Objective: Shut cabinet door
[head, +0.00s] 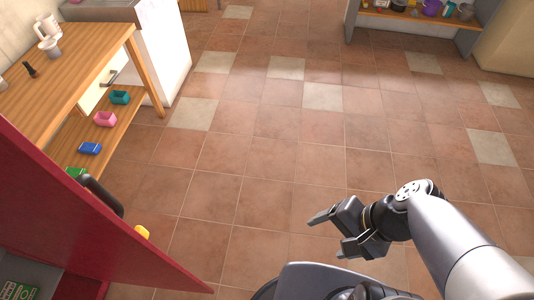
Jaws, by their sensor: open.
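A red cabinet door (75,215) stands swung open at the lower left of the head view. A dark curved handle (101,195) is on its face. Part of the grey cabinet interior (45,273) shows below and left of the door, with small green and white items inside. My gripper (327,232) is at the lower right of centre, open and empty, pointing left. A wide gap of floor lies between my gripper and the door; they do not touch.
A wooden table (72,62) with a lower shelf holding several coloured boxes stands at the left behind the door. A white cabinet (160,45) is at the upper left. A grey shelf (410,22) stands at the upper right. The tiled floor (270,150) in the middle is clear.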

